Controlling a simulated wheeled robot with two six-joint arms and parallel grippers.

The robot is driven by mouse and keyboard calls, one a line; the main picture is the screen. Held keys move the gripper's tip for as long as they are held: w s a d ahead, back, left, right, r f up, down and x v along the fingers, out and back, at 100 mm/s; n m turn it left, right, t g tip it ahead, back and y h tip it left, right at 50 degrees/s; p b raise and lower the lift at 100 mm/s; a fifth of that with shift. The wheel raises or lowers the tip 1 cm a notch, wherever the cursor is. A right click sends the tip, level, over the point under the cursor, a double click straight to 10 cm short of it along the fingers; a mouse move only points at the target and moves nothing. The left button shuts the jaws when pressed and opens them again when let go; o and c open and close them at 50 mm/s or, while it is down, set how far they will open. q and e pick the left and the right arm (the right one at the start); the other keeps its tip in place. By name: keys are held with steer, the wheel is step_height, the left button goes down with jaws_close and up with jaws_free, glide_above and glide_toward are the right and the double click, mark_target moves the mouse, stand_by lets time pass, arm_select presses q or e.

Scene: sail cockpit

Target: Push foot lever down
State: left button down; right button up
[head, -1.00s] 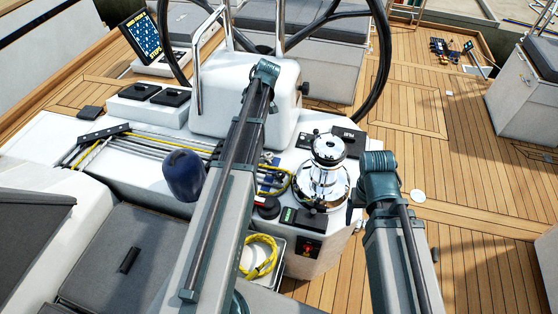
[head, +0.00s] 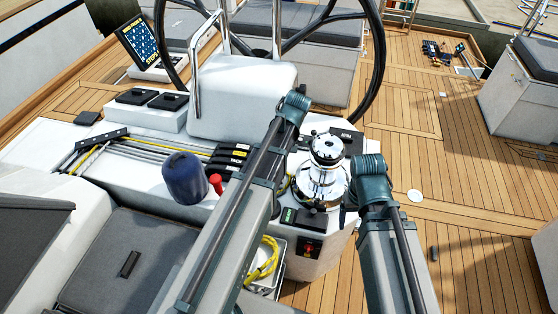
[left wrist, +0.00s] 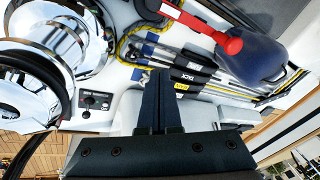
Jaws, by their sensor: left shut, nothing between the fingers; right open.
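Black clutch levers (head: 226,158) with yellow and white labels stand in a row on the white console. One label reads TACK; I cannot tell which lever is the foot lever. In the left wrist view the levers (left wrist: 190,65) lie to the right of the fingertips. My left gripper (left wrist: 158,75) is shut and empty, with its fingers over the console between the winch and the levers. In the head view my own left arm hides it and part of the lever row. My right gripper (head: 347,204) is open beside the winch, mostly hidden by its arm.
A chrome winch (head: 322,175) stands right of the levers. Ropes (head: 150,146) run to the levers. Open teak deck (head: 470,200) lies right.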

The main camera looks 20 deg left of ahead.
arm_select(q)
steer(key=shift+s+d+f+m, duration=0.1)
steer(key=shift+s+d+m, duration=0.6)
steer(key=shift+s+d, duration=0.5)
